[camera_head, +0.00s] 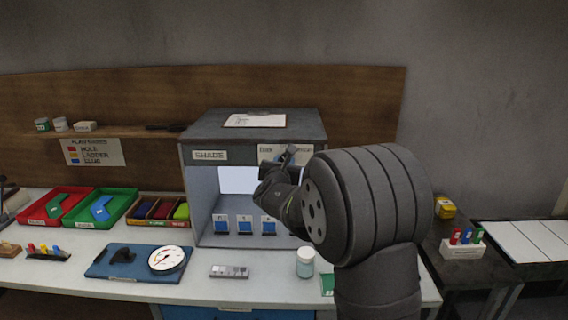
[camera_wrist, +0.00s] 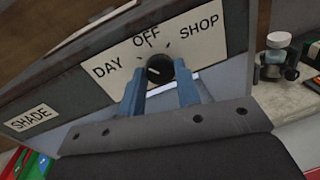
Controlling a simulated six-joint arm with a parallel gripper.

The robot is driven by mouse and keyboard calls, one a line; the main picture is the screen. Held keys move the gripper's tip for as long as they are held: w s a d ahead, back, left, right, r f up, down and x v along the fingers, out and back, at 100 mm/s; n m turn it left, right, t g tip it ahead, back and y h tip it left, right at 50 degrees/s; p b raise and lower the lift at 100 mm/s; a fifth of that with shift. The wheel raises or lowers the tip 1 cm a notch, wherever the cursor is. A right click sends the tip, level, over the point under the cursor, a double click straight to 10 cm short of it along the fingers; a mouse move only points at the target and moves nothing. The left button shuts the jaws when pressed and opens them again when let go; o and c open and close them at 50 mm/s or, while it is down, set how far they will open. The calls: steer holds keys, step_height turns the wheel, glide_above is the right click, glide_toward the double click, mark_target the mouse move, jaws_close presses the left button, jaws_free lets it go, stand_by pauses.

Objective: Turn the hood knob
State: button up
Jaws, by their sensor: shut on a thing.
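The hood knob (camera_wrist: 159,68) is a small black round knob on a cream label plate (camera_wrist: 125,58) marked DAY, OFF and SHOP. A short pale mark on the knob's face points to the left, toward the DAY side. My gripper (camera_wrist: 160,80) is shut on the knob, one blue-grey finger on each side of it. In the head view my gripper (camera_head: 288,157) is at the upper right front of the grey hood (camera_head: 250,127); my arm hides the knob and part of the plate there.
A SHADE label (camera_head: 209,155) is at the hood's upper left. Small blue-based stands (camera_head: 245,227) are inside the hood. Red and green trays (camera_head: 118,208) and a dial gauge (camera_head: 166,259) are to the left.

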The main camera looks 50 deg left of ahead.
steer(key=shift+d+m+g, duration=0.1)
steer(key=shift+m+g, duration=0.4)
steer(key=shift+m, duration=2.9)
steer(key=o, duration=1)
steer(key=shift+c, duration=0.2)
steer(key=shift+r, duration=0.1)
steer(key=v, duration=1.7)
steer(key=shift+d, duration=0.2)
